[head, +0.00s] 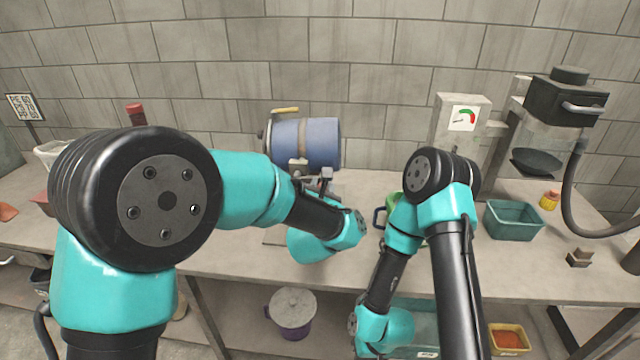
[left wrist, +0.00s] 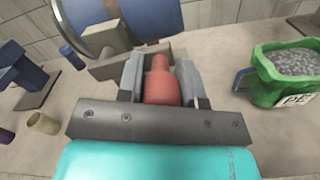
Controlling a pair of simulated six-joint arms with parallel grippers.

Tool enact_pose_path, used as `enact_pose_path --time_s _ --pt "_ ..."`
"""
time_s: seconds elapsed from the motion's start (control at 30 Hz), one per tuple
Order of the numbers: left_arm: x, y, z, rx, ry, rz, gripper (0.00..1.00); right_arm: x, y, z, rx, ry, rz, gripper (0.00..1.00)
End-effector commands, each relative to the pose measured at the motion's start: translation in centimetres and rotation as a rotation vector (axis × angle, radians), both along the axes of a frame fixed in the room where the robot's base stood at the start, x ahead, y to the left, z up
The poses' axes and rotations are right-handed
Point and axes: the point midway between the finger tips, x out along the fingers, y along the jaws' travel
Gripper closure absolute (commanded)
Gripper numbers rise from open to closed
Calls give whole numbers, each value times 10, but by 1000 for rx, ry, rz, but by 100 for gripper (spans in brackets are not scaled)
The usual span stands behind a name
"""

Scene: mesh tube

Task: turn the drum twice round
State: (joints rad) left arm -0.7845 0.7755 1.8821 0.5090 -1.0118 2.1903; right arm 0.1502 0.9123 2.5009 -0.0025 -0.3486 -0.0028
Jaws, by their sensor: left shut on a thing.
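The blue drum (head: 310,142) stands on the bench near the wall, with a pale disc on its left end and a yellow piece on top. It also shows at the top of the left wrist view (left wrist: 148,18). My left gripper (head: 325,175) is just in front of the drum, low on its near side. In the left wrist view its fingers (left wrist: 160,82) are shut on a red handle (left wrist: 160,84), close to the drum's grey block and bar. The handle's far end is hidden. My right arm folds down at the bench front; its gripper does not show.
A green tub of grey granules (left wrist: 285,75) stands right of my left gripper. A lidded purple pot (head: 291,312) is below the bench.

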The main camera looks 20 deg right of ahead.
Motion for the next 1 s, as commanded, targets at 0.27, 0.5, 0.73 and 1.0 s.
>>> enact_pose_path --time_s 0.27,0.5,0.73,1.0 --pt "0 0 -13 155 -59 0 100 0 0 0 0 0 0 100" --pt "0 1 -17 208 -80 1 100 0 0 0 0 0 0 100" --pt "0 1 -17 213 -82 0 100 0 0 0 0 0 0 100" --pt "0 1 -17 212 -81 0 53 0 0 0 0 0 0 100"
